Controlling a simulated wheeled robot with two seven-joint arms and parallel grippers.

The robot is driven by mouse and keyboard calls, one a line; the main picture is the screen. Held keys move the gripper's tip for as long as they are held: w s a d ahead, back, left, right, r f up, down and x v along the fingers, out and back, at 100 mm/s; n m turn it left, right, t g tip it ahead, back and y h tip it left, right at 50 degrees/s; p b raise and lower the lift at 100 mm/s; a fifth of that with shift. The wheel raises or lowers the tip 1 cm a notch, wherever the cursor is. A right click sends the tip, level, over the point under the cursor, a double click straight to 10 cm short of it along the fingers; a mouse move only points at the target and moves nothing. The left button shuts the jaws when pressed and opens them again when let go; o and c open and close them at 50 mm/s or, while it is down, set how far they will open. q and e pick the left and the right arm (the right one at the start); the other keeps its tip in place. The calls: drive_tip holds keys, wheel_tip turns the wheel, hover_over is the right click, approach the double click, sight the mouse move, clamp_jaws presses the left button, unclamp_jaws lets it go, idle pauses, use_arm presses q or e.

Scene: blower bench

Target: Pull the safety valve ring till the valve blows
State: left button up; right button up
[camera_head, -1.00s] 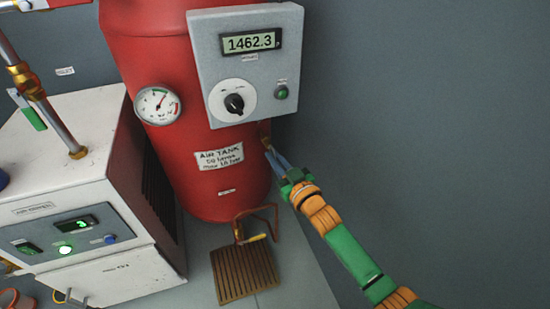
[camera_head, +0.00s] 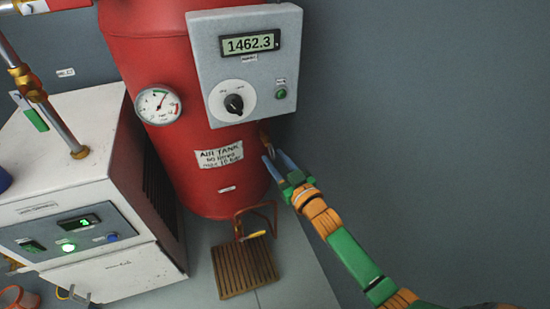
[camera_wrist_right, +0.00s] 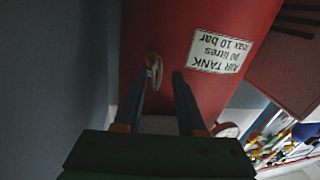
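The safety valve (camera_head: 265,138) is a small brass fitting low on the right side of the red air tank (camera_head: 150,60). In the right wrist view the brass fitting (camera_wrist_right: 151,58) carries a pale ring (camera_wrist_right: 157,74). My right gripper (camera_head: 273,158) is just below the fitting in the head view, its two blue-grey fingers apart. In the right wrist view the ring shows between the open fingertips (camera_wrist_right: 158,85), nearer the left finger. I cannot tell whether a finger touches it. My left gripper is not in view.
A grey control box (camera_head: 245,65) reading 1462.3 is on the tank above the valve. A pressure gauge (camera_head: 158,105) is at its left. A white dryer cabinet (camera_head: 70,150) stands left. A slatted wooden grate (camera_head: 245,268) lies below. The right side by the wall is free.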

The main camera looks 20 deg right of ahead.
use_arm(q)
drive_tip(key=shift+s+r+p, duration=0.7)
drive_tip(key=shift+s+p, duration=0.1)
use_arm(e)
drive_tip(key=v, duration=0.6)
drive_tip(key=shift+s, duration=0.3)
